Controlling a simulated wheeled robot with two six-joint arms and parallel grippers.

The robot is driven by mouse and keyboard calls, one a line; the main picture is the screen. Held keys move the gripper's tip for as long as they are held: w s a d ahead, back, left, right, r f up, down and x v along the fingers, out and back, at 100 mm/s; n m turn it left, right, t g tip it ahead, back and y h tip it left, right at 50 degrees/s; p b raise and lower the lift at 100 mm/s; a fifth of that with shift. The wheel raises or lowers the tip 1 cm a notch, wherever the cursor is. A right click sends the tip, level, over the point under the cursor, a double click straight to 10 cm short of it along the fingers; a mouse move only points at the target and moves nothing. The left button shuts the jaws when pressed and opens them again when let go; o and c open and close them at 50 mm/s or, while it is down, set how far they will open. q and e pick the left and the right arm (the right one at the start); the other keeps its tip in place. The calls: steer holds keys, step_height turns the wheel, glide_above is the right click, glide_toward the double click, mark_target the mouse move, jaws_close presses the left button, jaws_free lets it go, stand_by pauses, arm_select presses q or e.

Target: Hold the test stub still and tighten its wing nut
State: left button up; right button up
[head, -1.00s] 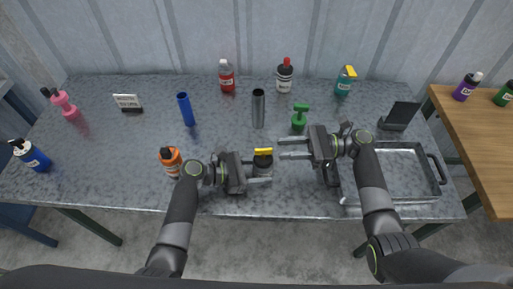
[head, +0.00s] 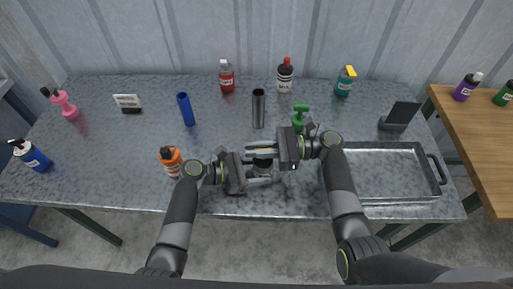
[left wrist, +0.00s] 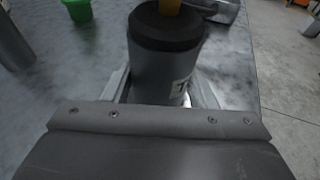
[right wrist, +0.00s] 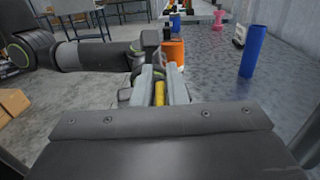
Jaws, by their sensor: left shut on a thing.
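The test stub (head: 262,164) stands upright near the front edge of the table, a grey cylinder with a dark top. It fills the upper middle of the left wrist view (left wrist: 160,75), with part of a label showing. My left gripper (head: 262,175) is shut on its body from the left. The yellow wing nut (right wrist: 159,93) shows between the fingers of my right gripper (right wrist: 161,88), one finger on each side. In the head view my right gripper (head: 252,151) lies over the stub's top and mostly hides the nut. Contact with the nut cannot be told.
An orange bottle (head: 170,160) stands left of my left gripper. A metal tray (head: 395,197) lies at the right. A blue tube (head: 186,109) stands further left.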

jaws_close()
steer(key=shift+m+t, duration=0.3)
steer(key=shift+t, duration=0.1)
steer(key=m+t, duration=0.1)
steer(key=t, duration=0.1)
steer(key=shift+w+f+m+t, duration=0.1)
steer(key=shift+m+t, duration=0.3)
steer(key=shift+w+m+t+h, duration=0.15)
steer(key=shift+m+t+h, duration=0.2)
steer(key=shift+m+t, duration=0.75)
steer(key=shift+w+m+t+h, duration=0.15)
steer(key=shift+m+t+h, duration=0.35)
steer(key=shift+t, duration=1)
steer(key=shift+d+m, duration=0.1)
steer(key=shift+m, duration=0.2)
steer(key=shift+o, duration=2.3)
jaws_free()
